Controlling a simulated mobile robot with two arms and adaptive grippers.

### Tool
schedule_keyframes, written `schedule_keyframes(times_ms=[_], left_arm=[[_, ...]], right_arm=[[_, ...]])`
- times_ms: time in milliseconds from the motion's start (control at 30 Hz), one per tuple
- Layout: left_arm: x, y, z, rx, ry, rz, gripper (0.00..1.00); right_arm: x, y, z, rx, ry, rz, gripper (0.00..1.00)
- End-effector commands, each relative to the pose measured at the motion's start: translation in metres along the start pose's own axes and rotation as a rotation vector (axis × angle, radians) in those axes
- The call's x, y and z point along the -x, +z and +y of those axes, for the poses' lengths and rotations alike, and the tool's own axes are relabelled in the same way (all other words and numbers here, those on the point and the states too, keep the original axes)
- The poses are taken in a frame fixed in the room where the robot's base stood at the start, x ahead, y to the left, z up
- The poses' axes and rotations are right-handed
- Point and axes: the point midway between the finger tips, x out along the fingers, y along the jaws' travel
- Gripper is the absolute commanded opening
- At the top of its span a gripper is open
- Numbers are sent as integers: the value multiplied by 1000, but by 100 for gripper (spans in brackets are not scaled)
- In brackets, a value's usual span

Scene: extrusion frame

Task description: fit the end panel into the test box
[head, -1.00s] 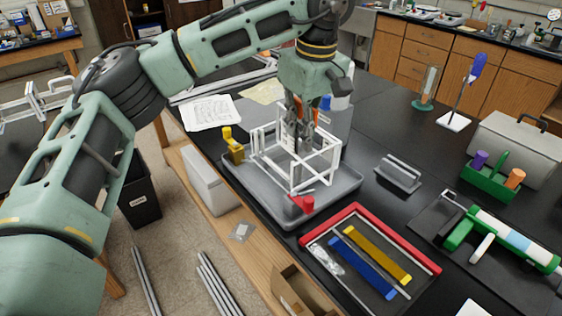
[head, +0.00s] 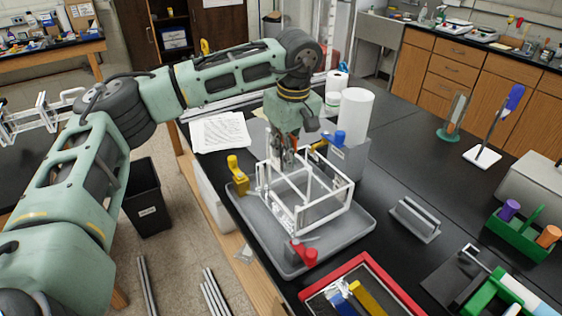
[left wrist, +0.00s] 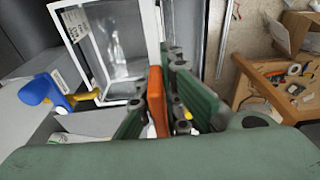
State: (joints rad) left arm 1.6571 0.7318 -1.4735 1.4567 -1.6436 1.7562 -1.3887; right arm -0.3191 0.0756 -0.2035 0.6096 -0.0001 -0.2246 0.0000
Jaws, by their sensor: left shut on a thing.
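The test box is a white open frame (head: 322,222) standing in a grey tray (head: 360,232). My left gripper (head: 283,162) points down at the frame's back left part in the head view. It is shut on a thin orange piece, which shows edge-on between the fingers in the left wrist view (left wrist: 157,102). I cannot tell whether this piece is part of the end panel; the rest of what is held is hidden. The white frame also shows just beyond the fingers in the left wrist view (left wrist: 78,42). My right gripper is not in view.
Yellow (head: 237,177), red (head: 304,254) and blue (head: 328,139) clamp-like parts stand around the frame. A white roll (head: 355,116) stands behind. A grey slotted holder (head: 415,219) and a red-edged tray (head: 352,268) lie to the right and front.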

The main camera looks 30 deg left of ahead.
Motion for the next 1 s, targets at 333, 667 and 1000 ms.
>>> schedule_keyframes(times_ms=[333, 667, 1000], left_arm=[[-30, -12, -7, -3, -2, -1, 0], [-52, -10, -6, 0, 2, 1, 0], [-60, -9, -6, 0, 2, 0, 0]], right_arm=[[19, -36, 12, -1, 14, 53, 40], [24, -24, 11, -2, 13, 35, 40], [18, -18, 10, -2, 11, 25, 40]])
